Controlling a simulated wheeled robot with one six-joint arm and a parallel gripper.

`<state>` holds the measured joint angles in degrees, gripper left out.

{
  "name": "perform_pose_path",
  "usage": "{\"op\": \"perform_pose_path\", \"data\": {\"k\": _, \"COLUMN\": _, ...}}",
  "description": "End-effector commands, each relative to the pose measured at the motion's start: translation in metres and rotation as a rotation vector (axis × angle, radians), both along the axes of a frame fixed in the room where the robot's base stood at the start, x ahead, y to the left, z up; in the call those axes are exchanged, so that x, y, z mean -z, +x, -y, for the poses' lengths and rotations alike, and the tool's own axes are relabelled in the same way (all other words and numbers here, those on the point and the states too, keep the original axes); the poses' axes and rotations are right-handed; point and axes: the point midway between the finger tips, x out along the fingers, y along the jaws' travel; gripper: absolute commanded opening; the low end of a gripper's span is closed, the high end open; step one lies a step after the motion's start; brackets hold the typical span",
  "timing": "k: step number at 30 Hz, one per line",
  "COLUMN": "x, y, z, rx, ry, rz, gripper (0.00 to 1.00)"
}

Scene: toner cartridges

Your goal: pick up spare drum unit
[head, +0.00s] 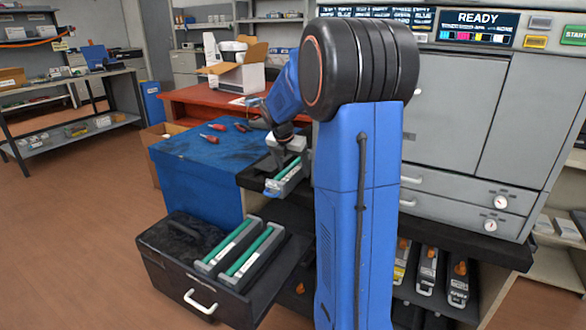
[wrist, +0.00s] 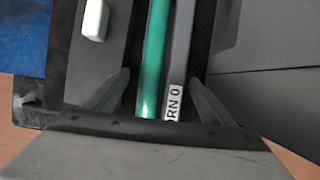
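A drum unit (head: 287,177) with a green roller and a grey body lies under my gripper (head: 290,148) at the dark ledge beside the blue-covered table. In the wrist view the green roller and grey strip of this drum unit (wrist: 154,60) run between the fingers, with part of a label reading "RN 0". My gripper (wrist: 158,80) is open, with one finger on each side of the unit and dark gaps beside it. Two more drum units with green rollers, a left one (head: 228,247) and a right one (head: 252,254), lie side by side in the dark case (head: 165,270).
The blue-covered table (head: 195,170) holds several red-handled tools (head: 209,138). The large grey printer (head: 460,110) stands at the right, with cartridges (head: 427,275) on the shelf below. A white handle (wrist: 95,18) shows left of the fingers. The floor at left is clear.

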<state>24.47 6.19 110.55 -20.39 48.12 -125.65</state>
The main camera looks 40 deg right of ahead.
Motion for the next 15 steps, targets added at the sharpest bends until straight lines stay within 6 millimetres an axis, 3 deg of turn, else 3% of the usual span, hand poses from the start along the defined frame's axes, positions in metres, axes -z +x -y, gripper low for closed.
{"op": "perform_pose_path", "data": {"k": 9, "x": -0.001, "y": 0.0, "z": -0.001, "rx": 0.0, "ry": 0.0, "rz": 0.0, "gripper": 0.76}}
{"op": "perform_pose_path", "data": {"k": 15, "x": -0.021, "y": -0.003, "z": -0.007, "rx": 0.0, "ry": -0.001, "rz": 0.002, "gripper": 0.76}}
